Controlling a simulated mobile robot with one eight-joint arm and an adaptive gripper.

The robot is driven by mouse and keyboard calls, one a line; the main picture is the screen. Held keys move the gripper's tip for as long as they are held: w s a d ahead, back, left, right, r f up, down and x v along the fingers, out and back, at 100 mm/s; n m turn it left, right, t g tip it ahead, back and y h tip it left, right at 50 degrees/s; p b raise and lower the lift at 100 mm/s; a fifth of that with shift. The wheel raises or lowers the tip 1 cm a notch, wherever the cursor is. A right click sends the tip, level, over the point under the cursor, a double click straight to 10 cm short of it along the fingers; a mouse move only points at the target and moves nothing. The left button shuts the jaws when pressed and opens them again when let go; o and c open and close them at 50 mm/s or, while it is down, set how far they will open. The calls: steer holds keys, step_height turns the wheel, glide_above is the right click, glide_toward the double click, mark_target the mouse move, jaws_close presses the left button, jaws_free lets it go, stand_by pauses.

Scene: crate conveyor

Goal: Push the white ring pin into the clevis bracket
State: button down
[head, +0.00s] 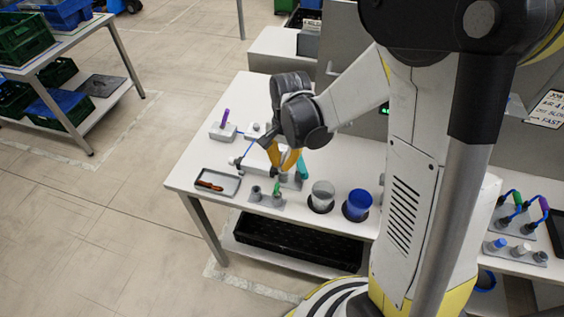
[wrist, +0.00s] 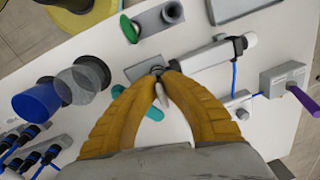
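My gripper (head: 285,163) is over the workbench, its yellow fingers pointing down. In the wrist view, its fingertips (wrist: 166,73) are close together around a small pale piece (wrist: 160,96), which looks like the white ring pin. The fingers hide most of it. The grey clevis bracket (wrist: 138,70) lies right at the fingertips, by the end of a pale cylinder (wrist: 205,58). A dark round part shows at the tips. I cannot tell how deep the pin sits in the bracket.
A grey block with a green pin (head: 277,188) stands in front of the gripper. A clear cup (head: 322,193) and a blue cup (head: 357,204) are to the right. A tray (head: 231,187) and a purple-handled part (head: 226,118) are to the left. A teal piece (head: 302,167) is close by.

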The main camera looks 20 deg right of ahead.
mark_target(282, 158)
steer(key=shift+f+b, duration=0.8)
stand_by(0.7)
steer(key=c, duration=0.9)
jaws_free()
steer(key=shift+c, duration=0.2)
steer(key=shift+r, duration=0.15)
steer(key=shift+r+p, duration=2.25)
steer(key=shift+r, duration=0.7)
